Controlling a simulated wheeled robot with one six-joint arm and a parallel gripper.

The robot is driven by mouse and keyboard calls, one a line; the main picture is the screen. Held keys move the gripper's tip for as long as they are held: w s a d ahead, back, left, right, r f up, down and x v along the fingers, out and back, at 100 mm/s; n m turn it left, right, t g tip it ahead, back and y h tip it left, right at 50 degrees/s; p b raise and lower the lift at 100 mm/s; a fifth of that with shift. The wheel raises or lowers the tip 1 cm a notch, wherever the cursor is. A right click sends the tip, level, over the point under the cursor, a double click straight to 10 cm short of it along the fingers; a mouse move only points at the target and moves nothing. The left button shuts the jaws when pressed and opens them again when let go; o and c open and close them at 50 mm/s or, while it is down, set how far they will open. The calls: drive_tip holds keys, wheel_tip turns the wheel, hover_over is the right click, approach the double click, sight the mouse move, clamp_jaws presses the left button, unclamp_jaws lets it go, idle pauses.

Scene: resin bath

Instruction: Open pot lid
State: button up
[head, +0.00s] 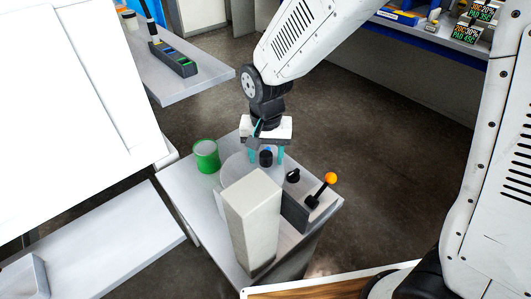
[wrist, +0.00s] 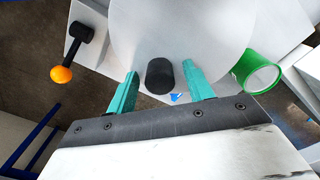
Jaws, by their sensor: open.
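The pot lid (head: 236,168) is a pale grey round disc on a small grey table, and it also shows in the wrist view (wrist: 185,30). A short black knob (wrist: 160,76) stands on it; in the head view the knob (head: 266,157) is below my gripper. My gripper (wrist: 163,85) is open, with its teal fingers on either side of the knob and gaps on both sides. In the head view my gripper (head: 266,154) points down over the lid. The pot body under the lid is mostly hidden by a beige box-shaped column in front.
The beige column (head: 253,220) stands close in front of the lid. A green can (head: 206,156) stands to the left. A lever with an orange ball (head: 331,178) and a black knob (head: 293,175) are at the right. Another table (head: 170,85) stands behind left.

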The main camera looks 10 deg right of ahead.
clamp_jaws()
drive_tip(key=shift+r, duration=0.1)
